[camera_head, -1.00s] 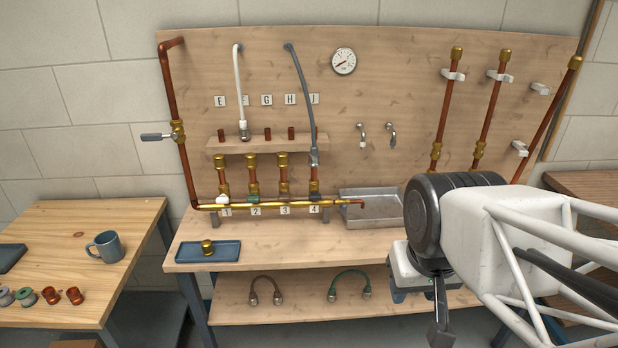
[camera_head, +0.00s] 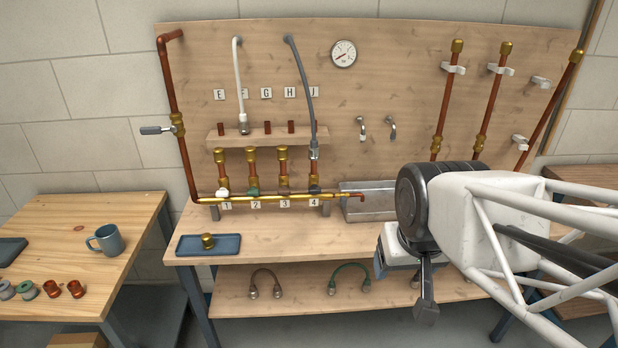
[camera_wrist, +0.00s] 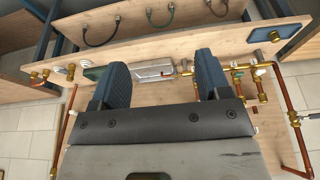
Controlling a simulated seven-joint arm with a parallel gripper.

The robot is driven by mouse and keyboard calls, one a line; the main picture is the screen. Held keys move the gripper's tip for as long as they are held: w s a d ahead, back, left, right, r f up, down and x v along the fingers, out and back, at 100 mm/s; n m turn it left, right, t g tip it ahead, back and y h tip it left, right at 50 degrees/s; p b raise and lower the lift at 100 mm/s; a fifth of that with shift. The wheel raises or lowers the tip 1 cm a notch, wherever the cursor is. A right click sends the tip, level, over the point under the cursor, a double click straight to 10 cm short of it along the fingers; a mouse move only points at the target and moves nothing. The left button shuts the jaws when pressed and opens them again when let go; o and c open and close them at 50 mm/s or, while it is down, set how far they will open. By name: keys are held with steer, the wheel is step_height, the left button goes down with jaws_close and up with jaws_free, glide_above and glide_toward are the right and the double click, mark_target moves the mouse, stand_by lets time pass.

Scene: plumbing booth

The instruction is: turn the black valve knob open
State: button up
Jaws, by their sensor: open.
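The black valve knob (camera_head: 314,190) sits on the brass manifold (camera_head: 270,199) above the tag 4, at the right end of a row of valves. A white knob (camera_head: 222,193) is over tag 1 and a green knob (camera_head: 253,191) over tag 2. My gripper (camera_head: 425,300) hangs in front of the bench, right of and apart from the black knob. In the wrist view my gripper (camera_wrist: 160,65) shows two blue fingers wide apart with nothing held between them. The black knob cannot be made out there; the right finger covers part of the manifold area.
A metal tray (camera_head: 352,208) stands on the bench right of the manifold. A blue tray (camera_head: 190,246) with a brass fitting lies at the bench's left. A grey hose (camera_head: 300,85) comes down to the fourth valve. The bench front between blue tray and gripper is clear.

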mark_target(315, 192)
steer(key=w+a+f+t, duration=0.2)
steer(key=w+f+t, duration=0.15)
steer(key=w, duration=0.65)
steer(key=w+a+f+t, duration=0.2)
steer(key=w+t, duration=0.2)
steer(key=w, duration=0.7)
steer(key=w+a+f+t, duration=0.2)
steer(key=w+t, duration=0.1)
steer(key=w, duration=0.7)
steer(key=w+a+f+t, duration=0.2)
steer(key=f+t, duration=0.2)
steer(key=f, duration=0.1)
steer(key=w+a+f+t, duration=0.2)
steer(key=w+f+t, duration=0.1)
steer(key=f, duration=0.3)
steer(key=shift+f+t, duration=0.3)
steer(key=shift+t, duration=0.45)
steer(key=shift+w, duration=0.25)
steer(key=w, duration=1.1)
steer(key=shift+w, duration=0.3)
steer(key=shift+w+r, duration=0.2)
steer(key=shift+w, duration=0.4)
